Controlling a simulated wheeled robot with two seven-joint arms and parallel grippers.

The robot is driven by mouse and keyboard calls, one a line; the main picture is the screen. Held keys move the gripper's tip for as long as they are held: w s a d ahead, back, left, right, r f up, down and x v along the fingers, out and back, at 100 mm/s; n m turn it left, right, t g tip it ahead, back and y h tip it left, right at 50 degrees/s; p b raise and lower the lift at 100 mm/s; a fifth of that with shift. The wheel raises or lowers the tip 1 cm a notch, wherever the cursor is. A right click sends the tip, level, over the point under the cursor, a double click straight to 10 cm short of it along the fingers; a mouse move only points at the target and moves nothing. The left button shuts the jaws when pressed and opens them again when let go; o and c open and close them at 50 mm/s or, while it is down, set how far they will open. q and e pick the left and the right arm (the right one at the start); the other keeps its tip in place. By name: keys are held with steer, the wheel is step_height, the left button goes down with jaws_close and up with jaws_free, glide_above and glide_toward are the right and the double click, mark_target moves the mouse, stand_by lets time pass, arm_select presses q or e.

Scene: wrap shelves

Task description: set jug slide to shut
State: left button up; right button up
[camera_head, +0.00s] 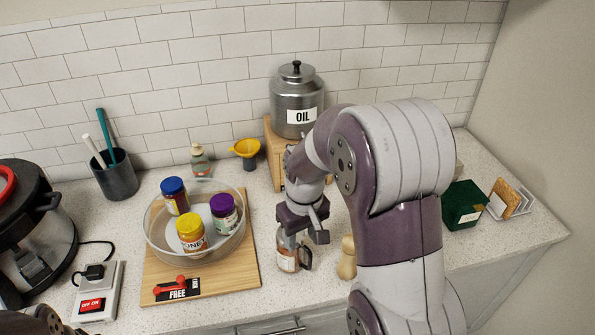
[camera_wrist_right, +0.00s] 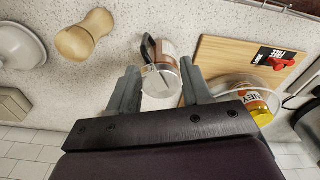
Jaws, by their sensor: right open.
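The small glass jug (camera_head: 287,260) with a dark handle and an orange-brown label stands on the counter, right of the wooden board. In the right wrist view the jug (camera_wrist_right: 161,70) shows between and just beyond the fingertips, with a pale metallic top. I cannot make out the position of its slide. My right gripper (camera_head: 292,236) is directly over the jug, pointing down. In the wrist view its two grey fingers (camera_wrist_right: 160,88) are apart with nothing clamped between them. A dark part of my left arm or gripper (camera_head: 48,320) shows at the bottom left corner; its jaws cannot be made out.
A wooden board (camera_head: 160,268) carries a glass bowl (camera_head: 155,243) of jars and a red lever on a "FREE" plate (camera_head: 177,289). A wooden pepper mill (camera_head: 347,260) stands close right of the jug. An oil canister (camera_head: 297,90) stands behind. My right arm hides the counter's middle right.

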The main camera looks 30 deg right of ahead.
mark_target(305, 237)
step_height(305, 237, up, 9)
steer(key=w+d+n+p, duration=0.2)
steer(key=w+p, duration=0.1)
steer(key=shift+n+g, duration=0.4)
steer(key=shift+n, duration=0.1)
steer(key=f, duration=0.4)
steer(key=f+b, duration=0.1)
steer(key=f, duration=0.6)
steer(key=shift+s+d+f+b, duration=0.15)
steer(key=shift+s+f+b, duration=0.2)
steer(key=shift+s+f, duration=0.05)
steer(key=shift+f, duration=0.25)
steer(key=shift+w+f, duration=0.1)
steer(key=shift+f, duration=0.05)
arm_select(q)
steer(key=r, duration=0.3)
steer(key=s+r, duration=0.1)
steer(key=r, duration=0.1)
steer(key=shift+d+r, duration=0.1)
arm_select(e)
jaws_close()
